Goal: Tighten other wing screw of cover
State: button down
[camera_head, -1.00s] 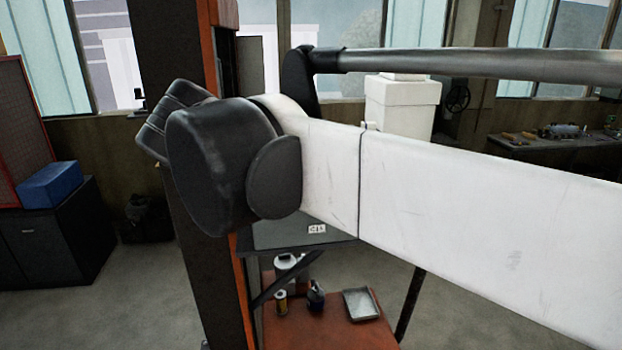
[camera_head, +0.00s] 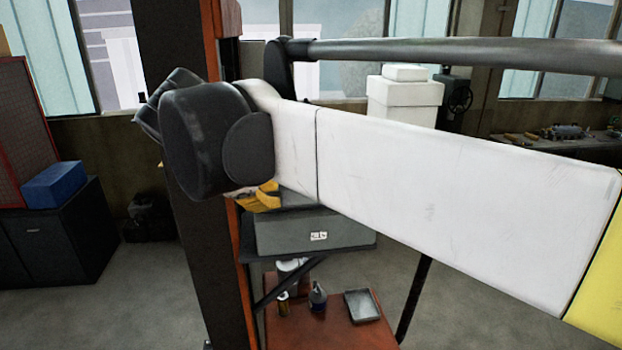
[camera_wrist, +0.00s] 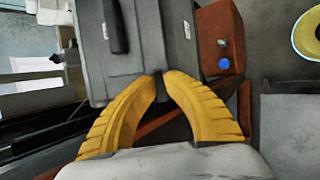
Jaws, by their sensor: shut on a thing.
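My gripper (camera_wrist: 161,76) has two yellow ribbed fingers, brought together at the tips in the wrist view. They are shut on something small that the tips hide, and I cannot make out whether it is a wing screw. The tips lie at the edge of a grey box-like case (camera_wrist: 137,50) with a dark handle. In the head view the grey case (camera_head: 285,235) stands on a dark shelf and bears a small white label. A yellow finger (camera_head: 266,197) shows at the case's upper left, partly hidden by my arm. No wing screw is clearly visible, and I cannot pick out the cover.
An orange and black column (camera_head: 178,250) rises just left of the case. Below the shelf, a red-brown surface (camera_head: 325,335) holds a grey tray (camera_head: 362,305), a dark bottle (camera_head: 317,297) and cans. A blue box (camera_head: 53,185) sits on a dark cabinet at left.

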jog(key=shift+m+g, duration=0.4)
jog(key=shift+m, duration=0.8)
jog(key=m+g+p, duration=0.1)
jog(key=m, duration=0.1)
jog(key=shift+r+m+p, duration=0.1)
jog(key=shift+m+p, duration=0.2)
jog(key=shift+p, duration=0.1)
jog(key=shift+f+m+g, duration=0.2)
jog(key=shift+m+g, duration=0.1)
jog(key=shift+m, duration=0.5)
jog(key=shift+r+m+p, duration=0.15)
jog(key=shift+m+p, duration=0.35)
jog(key=shift+m, duration=0.3)
jog(key=m+g+y, duration=0.1)
jog(key=m, duration=0.1)
jog(key=shift+m, duration=0.3)
